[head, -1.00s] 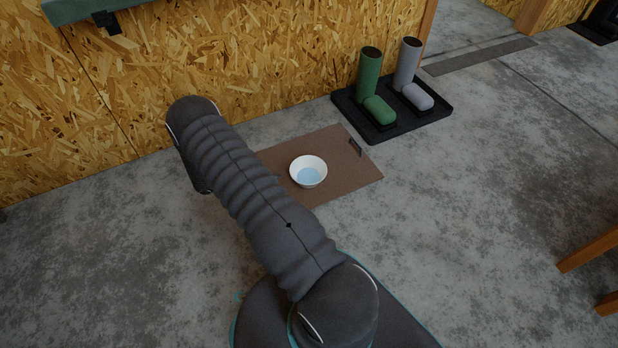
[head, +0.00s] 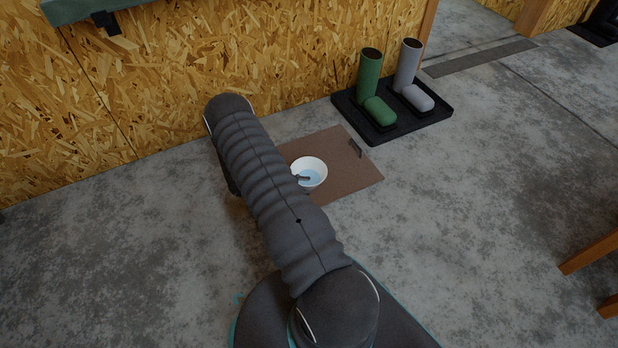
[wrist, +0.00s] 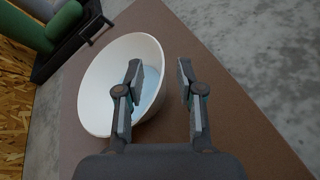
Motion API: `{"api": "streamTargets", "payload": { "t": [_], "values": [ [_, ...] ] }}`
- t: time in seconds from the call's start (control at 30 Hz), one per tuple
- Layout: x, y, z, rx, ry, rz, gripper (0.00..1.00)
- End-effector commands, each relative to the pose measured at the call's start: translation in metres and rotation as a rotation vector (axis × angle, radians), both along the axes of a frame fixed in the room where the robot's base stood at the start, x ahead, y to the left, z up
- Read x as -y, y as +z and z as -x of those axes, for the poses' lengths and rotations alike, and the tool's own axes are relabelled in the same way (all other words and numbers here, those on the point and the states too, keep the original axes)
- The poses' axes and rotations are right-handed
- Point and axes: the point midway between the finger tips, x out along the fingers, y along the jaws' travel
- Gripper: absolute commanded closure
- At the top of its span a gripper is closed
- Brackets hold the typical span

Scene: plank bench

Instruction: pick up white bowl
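A white bowl (head: 313,168) with a light blue inside bottom sits upright on a brown mat (head: 352,182) on the floor. In the wrist view the bowl (wrist: 100,75) fills the left middle. My gripper (wrist: 160,72) is open, with a clear gap between its fingers. The left finger shows over the bowl's inside and the right finger is outside it, with the bowl's right rim between them. In the head view a fingertip (head: 303,178) shows over the bowl, and my arm hides the rest of the gripper. I cannot tell whether a finger touches the bowl.
A black tray (head: 415,128) with green and grey boots (head: 379,110) stands behind the mat to the right. A chipboard wall (head: 290,60) runs along the back. A wooden leg (head: 590,252) is at the right.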

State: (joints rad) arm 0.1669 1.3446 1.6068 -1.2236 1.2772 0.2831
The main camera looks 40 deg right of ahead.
Motion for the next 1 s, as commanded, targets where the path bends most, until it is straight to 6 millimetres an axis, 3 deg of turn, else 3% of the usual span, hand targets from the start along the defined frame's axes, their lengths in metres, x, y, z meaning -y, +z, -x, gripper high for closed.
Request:
{"api": "streamTargets", "payload": {
  "t": [0.2, 0.43, 0.6, 1.0],
  "values": [
    [0.023, -0.010, 0.011, -0.001, -0.001, 0.000, 0.63],
    [0.025, -0.011, 0.011, 0.000, 0.000, 0.000, 0.63],
    [0.025, -0.010, 0.011, 0.000, 0.000, 0.000, 1.00],
    [0.025, -0.009, 0.011, 0.000, -0.001, 0.001, 1.00]
  ]
}}
